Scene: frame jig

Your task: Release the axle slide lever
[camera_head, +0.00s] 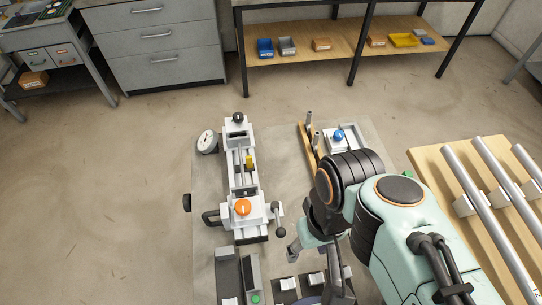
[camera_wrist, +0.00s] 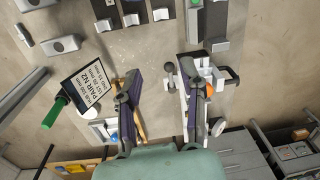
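In the wrist view this lever (camera_wrist: 171,77) lies between my fingers in the picture, beside the fixture. My gripper (camera_wrist: 165,85) is open, with nothing between its fingers. In the head view my gripper (camera_head: 316,268) is right of and nearer than the lever, apart from it, and partly hidden by my arm.
A round dial gauge (camera_head: 207,141) sits left of the fixture. A blue ball knob (camera_head: 338,135) on a white block stands behind my arm. A wooden board with metal tubes (camera_head: 493,185) is at right. Small blocks (camera_head: 289,284) line the near edge. A label sign (camera_wrist: 86,82) shows in the wrist view.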

